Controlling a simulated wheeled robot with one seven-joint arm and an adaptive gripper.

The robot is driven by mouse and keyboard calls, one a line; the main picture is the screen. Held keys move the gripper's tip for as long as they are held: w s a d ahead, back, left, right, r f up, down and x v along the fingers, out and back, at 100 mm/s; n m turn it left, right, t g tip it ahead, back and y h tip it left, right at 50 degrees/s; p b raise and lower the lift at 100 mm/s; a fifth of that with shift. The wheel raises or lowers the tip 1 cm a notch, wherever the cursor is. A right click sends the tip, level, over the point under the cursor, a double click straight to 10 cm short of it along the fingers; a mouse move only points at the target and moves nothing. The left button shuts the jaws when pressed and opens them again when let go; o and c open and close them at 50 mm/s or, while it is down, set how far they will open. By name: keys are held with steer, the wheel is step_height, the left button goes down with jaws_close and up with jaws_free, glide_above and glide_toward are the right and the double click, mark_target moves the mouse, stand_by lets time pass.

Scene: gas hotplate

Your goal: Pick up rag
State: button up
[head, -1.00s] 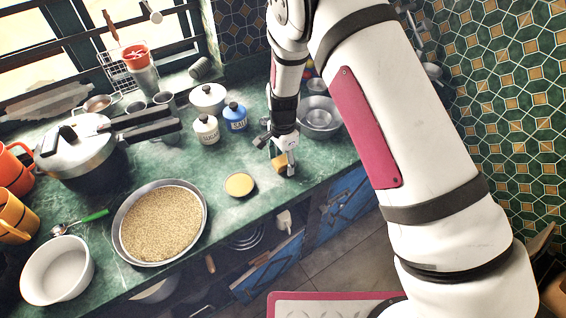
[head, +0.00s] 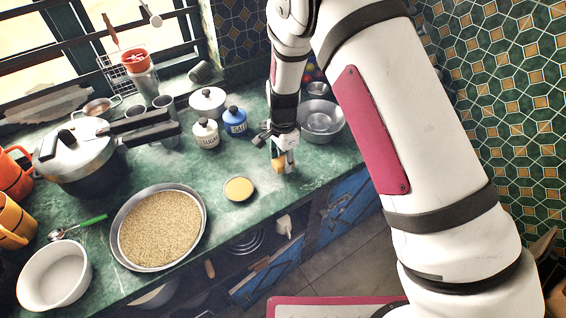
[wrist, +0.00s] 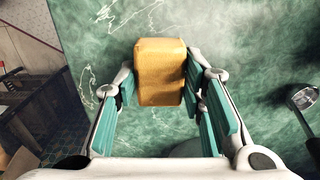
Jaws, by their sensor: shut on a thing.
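The rag (wrist: 160,72) shows as a folded yellow-orange block in the wrist view, between the teal pads of my gripper (wrist: 160,90). My gripper is shut on it, with a pad close on each side. In the head view my gripper (head: 285,160) points down over the green counter near its front edge, and a small part of the rag (head: 279,167) shows at the fingers. The rest of the rag is hidden by the fingers there. I cannot tell whether the rag touches the counter or is just above it.
A small round yellow-topped dish (head: 239,189) lies left of my gripper. Behind stand a blue salt jar (head: 235,121) and a white sugar jar (head: 206,135). Metal bowls (head: 321,121) are at the back right. A pan of grain (head: 160,229) is further left.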

steer(key=shift+s+d+r, duration=0.1)
steer(key=shift+s+r, duration=0.2)
steer(key=shift+r, duration=0.2)
steer(key=shift+s+d+r, duration=0.1)
steer(key=shift+s+r, duration=0.15)
steer(key=shift+r, duration=0.2)
steer(key=s+d+r, duration=0.1)
steer(key=s+d, duration=0.3)
steer(key=s, duration=1)
steer(key=shift+s+r, duration=0.15)
steer(key=shift+o, duration=1.3)
steer(key=shift+c, duration=1.3)
